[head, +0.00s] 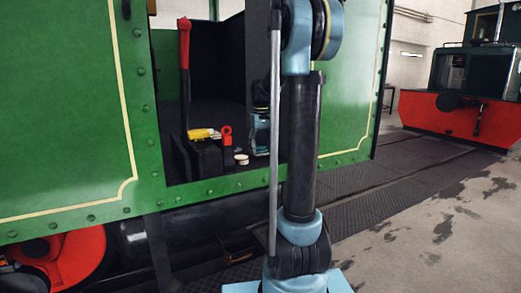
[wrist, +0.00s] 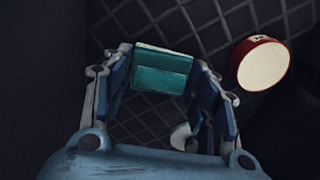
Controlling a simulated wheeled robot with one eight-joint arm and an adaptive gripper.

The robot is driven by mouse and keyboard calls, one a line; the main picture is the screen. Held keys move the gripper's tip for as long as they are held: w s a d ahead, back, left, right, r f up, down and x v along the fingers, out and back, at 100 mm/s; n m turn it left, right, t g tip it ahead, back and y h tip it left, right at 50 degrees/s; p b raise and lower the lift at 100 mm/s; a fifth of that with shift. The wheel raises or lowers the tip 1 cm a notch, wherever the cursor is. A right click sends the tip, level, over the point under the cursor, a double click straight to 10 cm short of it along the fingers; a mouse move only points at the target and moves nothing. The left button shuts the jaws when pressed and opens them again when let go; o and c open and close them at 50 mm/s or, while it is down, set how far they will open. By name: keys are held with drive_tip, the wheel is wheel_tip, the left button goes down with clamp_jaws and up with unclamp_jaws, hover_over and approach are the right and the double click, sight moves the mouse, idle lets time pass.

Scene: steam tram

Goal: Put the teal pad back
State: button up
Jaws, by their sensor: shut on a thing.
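The teal pad (wrist: 162,74) is a small flat block with a paler edge along its top in the wrist view. It sits between the two blue fingers of my gripper (wrist: 161,60), which is shut on it. Dark ribbed floor shows beyond the pad. In the head view my gripper (head: 262,132) is partly hidden behind my own arm, inside the green tram's doorway. I cannot make out the pad there.
A round red thing with a cream face (wrist: 263,65) lies right of my gripper in the wrist view. In the head view, a red-handled lever (head: 184,60), a yellow thing (head: 203,134) and a small red thing (head: 227,136) stand left of my gripper. Green panels (head: 75,110) flank the opening.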

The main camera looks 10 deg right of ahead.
drive_tip(key=shift+f, duration=0.4)
drive_tip(key=o, duration=1)
wheel_tip(320, 180, up, 12)
drive_tip(key=s+f+m+t, duration=0.1)
drive_tip(key=s+f, duration=0.4)
drive_tip(key=s, duration=0.5)
drive_tip(key=s+f+m, duration=0.1)
drive_tip(key=s+f, duration=0.4)
drive_tip(key=s, duration=0.5)
drive_tip(key=s+f+m+t, duration=0.1)
drive_tip(key=s+f, duration=1.3)
drive_tip(key=f, duration=0.2)
drive_tip(key=shift+s, duration=0.4)
